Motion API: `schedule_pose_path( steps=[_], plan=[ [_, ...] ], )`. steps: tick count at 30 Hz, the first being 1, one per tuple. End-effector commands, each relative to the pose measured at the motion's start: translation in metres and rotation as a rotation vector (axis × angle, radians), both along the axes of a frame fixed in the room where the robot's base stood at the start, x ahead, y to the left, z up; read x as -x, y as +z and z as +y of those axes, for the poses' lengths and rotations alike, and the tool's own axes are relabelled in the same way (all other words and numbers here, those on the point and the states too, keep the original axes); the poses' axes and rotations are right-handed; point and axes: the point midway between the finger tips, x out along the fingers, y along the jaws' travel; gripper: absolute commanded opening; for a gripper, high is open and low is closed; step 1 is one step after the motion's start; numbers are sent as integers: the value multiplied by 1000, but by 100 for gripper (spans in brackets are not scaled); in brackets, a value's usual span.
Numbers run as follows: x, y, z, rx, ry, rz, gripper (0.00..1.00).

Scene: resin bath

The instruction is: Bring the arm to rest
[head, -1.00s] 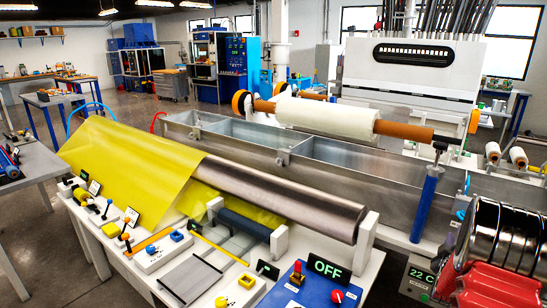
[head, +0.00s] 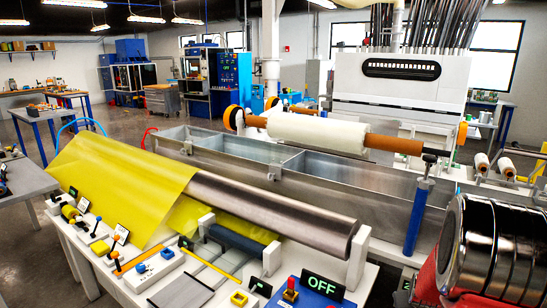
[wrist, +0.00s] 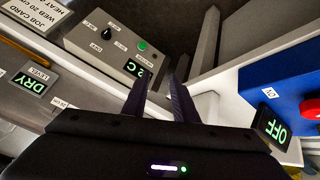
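My gripper (wrist: 156,80) shows in the wrist view, with two dark fingers pointing up the picture and a gap between them. Nothing is held between them. The tips lie in front of the lower edge of a grey control box with a black knob (wrist: 106,34), a green button and a lit display; contact cannot be told. In the head view my gripper is not visible. A red and dark ringed part of what looks like my arm (head: 492,250) fills the lower right corner.
The OFF display (head: 323,287) stands on the bench's front, and shows right of my gripper in the wrist view (wrist: 273,128). A blue panel with a red knob (wrist: 313,108) is beside it. A yellow sheet (head: 120,185), steel roller (head: 270,205) and metal trough (head: 335,175) lie beyond.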

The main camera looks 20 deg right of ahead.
Motion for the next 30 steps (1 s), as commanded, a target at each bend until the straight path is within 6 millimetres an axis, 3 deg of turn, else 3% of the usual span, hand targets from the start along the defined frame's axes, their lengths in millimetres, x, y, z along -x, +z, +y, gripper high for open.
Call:
schedule_pose_path(
  steps=[3, 15, 30],
  plan=[
    [6, 15, 39, -77, -8, 33, 26],
    [43, 64, 159, -261, -23, 148, 26],
    [104, 124, 279, -350, 28, 243, 26]
  ],
)
